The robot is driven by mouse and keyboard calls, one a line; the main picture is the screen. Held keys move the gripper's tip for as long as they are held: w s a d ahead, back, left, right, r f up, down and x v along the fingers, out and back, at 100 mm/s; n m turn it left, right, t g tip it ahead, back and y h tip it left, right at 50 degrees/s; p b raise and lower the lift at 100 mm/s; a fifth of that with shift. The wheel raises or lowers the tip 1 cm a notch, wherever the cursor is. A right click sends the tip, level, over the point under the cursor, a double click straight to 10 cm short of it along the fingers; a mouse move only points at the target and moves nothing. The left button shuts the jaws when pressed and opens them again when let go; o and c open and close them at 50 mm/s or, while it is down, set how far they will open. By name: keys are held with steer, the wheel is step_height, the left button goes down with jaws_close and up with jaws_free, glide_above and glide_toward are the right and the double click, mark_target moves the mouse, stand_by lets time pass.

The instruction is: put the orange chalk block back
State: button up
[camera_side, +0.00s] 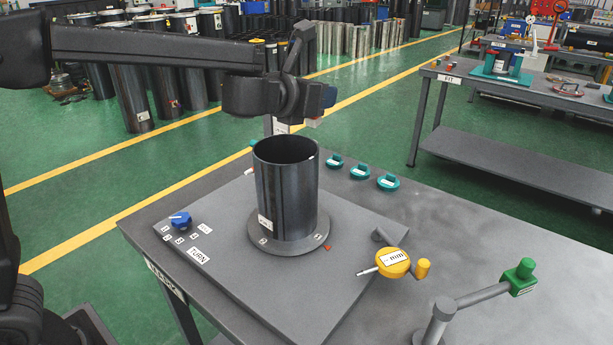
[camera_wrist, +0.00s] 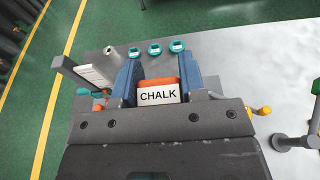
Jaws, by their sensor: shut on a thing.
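The orange chalk block (camera_wrist: 158,91) shows in the wrist view with a white label reading CHALK. It sits between the two blue fingers of my gripper (camera_wrist: 160,82), which is shut on it. In the side view my gripper (camera_side: 318,112) is in the air above and behind the dark flanged cylinder (camera_side: 287,195), and only a small pale and reddish bit of the block shows below the fingers. I cannot make out the block's resting place.
Three teal labelled pieces (camera_side: 360,171) lie in a row behind the cylinder. A blue knob (camera_side: 180,219) is at the plate's left. A pale labelled upright (camera_side: 280,126) stands behind the cylinder.

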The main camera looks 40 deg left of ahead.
steer(key=shift+f, duration=0.1)
steer(key=s+a+f+g, duration=0.2)
steer(key=s+a+f, duration=0.1)
steer(key=s+f, duration=1.45)
steer(key=d+f, duration=0.2)
steer(key=d, duration=0.2)
steer(key=d+f, duration=0.5)
steer(key=d, duration=0.2)
steer(key=shift+w+d+f, duration=0.15)
steer(key=shift+w+d, duration=0.2)
steer(key=shift+w, duration=0.05)
steer(key=shift+f, duration=1.9)
steer(key=shift+f, duration=0.2)
steer(key=o, duration=0.9)
steer(key=shift+o, duration=0.2)
steer(key=shift+r, duration=0.1)
